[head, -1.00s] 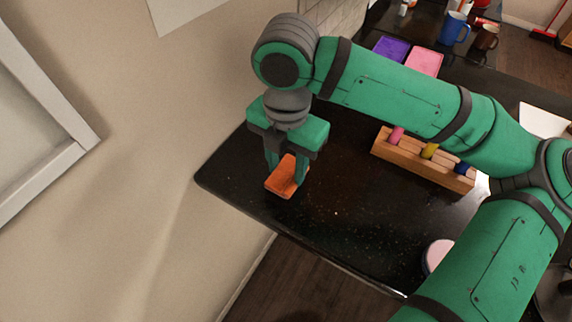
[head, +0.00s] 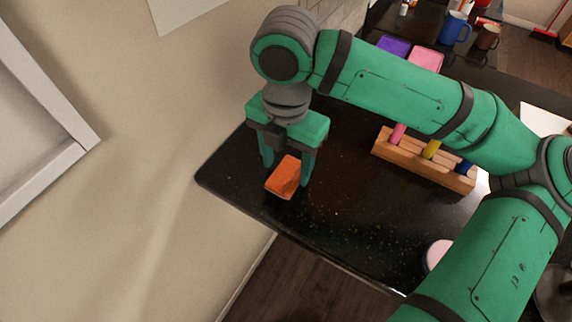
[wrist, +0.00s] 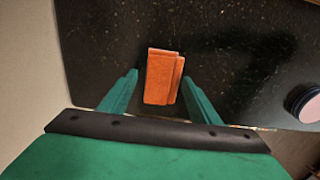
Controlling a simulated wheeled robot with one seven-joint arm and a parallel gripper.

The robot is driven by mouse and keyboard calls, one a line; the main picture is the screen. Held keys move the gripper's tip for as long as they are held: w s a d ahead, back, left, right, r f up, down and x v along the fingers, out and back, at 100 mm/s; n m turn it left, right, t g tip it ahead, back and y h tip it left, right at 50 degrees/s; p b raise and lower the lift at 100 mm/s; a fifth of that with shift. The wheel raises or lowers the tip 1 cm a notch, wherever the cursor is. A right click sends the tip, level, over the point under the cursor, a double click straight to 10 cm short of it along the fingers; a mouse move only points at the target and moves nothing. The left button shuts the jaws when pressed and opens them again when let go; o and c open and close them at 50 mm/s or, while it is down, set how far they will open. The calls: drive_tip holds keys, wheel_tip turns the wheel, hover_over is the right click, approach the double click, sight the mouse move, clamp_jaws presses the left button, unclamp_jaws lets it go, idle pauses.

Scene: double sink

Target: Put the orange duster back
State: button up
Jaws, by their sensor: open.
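The orange duster (head: 284,176) lies on the black counter near its left end. It also shows in the wrist view (wrist: 160,77), lying flat just beyond the fingertips and between their lines. My gripper (head: 287,172) points down at the duster with its fingers spread to either side. In the wrist view my gripper (wrist: 160,82) is open and holds nothing. I cannot tell exactly how high the fingertips are above the counter. A wooden rack (head: 424,161) with pink, yellow and blue pieces in its slots stands to the right on the counter.
The black counter (head: 345,215) is bare between duster and rack. A round pink-topped item (head: 437,254) sits by the front edge. A purple block (head: 393,46), a pink block (head: 426,60) and a blue mug (head: 454,28) stand at the back. The wall (head: 120,200) is close on the left.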

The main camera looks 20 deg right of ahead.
sight(286, 171)
wheel_tip(286, 171, up, 11)
idle(0.3)
idle(0.5)
